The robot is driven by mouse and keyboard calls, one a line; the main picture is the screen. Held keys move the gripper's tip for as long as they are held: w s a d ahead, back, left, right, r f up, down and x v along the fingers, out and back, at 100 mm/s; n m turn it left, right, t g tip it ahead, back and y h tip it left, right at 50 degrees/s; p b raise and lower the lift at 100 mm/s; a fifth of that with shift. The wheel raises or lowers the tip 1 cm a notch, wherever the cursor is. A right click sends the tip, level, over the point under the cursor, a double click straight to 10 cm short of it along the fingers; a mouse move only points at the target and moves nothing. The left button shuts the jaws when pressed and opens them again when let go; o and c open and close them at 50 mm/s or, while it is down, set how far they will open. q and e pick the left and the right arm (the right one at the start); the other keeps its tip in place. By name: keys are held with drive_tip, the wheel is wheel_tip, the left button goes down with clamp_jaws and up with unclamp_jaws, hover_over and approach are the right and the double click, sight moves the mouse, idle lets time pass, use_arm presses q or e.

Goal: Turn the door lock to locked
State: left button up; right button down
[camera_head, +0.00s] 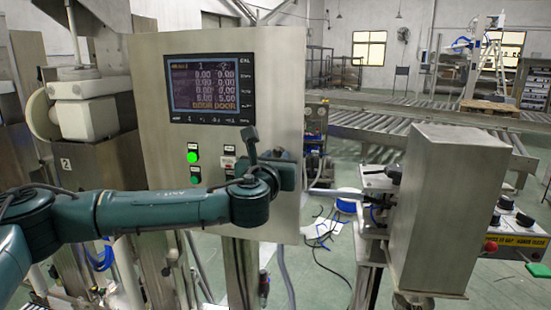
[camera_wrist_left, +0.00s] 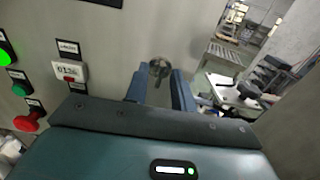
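The door lock (camera_wrist_left: 158,68) is a small round metal knob on the grey cabinet face. It shows in the left wrist view just beyond and between my left fingertips. In the head view I cannot make it out; my arm and hand cover that part of the panel. My left gripper (camera_wrist_left: 159,87) is open, with one blue finger on each side of the lock and a gap between them. I cannot tell whether the fingers touch the knob. In the head view the left gripper (camera_head: 280,168) is at the lower right of the panel. My right gripper is not in view.
A red button (camera_wrist_left: 28,121) is lower left. A metal box (camera_head: 447,210) stands at the right. Roller conveyors (camera_head: 400,122) lie behind.

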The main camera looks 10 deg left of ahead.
use_arm(q)
clamp_jaws()
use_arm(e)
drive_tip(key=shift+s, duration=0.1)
use_arm(q)
drive_tip(key=shift+n, duration=0.3)
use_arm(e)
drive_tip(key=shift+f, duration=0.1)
use_arm(q)
drive_tip(key=n+b, duration=0.1)
drive_tip(key=n, duration=0.7)
drive_tip(key=n+b, duration=0.1)
drive_tip(key=n, duration=0.8)
drive_tip(key=shift+a+f, duration=0.15)
drive_tip(key=shift+f, duration=0.05)
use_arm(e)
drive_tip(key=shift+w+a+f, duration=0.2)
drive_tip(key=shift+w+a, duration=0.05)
use_arm(q)
drive_tip(key=shift+n, duration=0.3)
